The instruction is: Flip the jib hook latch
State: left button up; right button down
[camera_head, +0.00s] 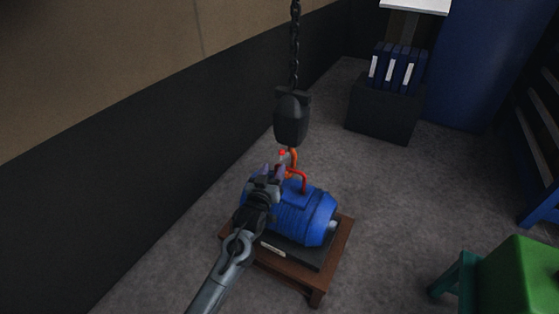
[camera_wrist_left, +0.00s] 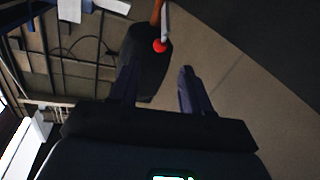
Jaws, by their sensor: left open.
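The orange jib hook (camera_head: 293,157) hangs below a black hook block (camera_head: 290,120) on a chain. A small red knob (camera_head: 282,153) shows beside the hook. In the left wrist view the red knob (camera_wrist_left: 160,46) sits at the end of a thin grey lever (camera_wrist_left: 166,22), beside a strip of the orange hook (camera_wrist_left: 156,12). My left gripper (camera_head: 273,171) is open, just below the knob in the head view. In the wrist view the knob appears just beyond the gap between the fingertips (camera_wrist_left: 157,70), apart from both. My right gripper is out of view.
A blue motor (camera_head: 312,216) with a red lifting handle (camera_head: 303,181) stands on a wooden stand (camera_head: 345,238) under the hook, close to my left gripper. A wall is at left. A green stool (camera_head: 520,275) stands at right. Open floor (camera_head: 395,200) lies between.

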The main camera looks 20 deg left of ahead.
aim_at(280, 154)
pick_arm(q)
jog(key=w+b, duration=0.2)
jog(key=w, duration=0.5)
jog(key=shift+w+a+b, duration=0.15)
jog(key=shift+w+b, duration=0.05)
jog(key=shift+b, duration=0.1)
jog(key=shift+c, duration=0.5)
grip_shut()
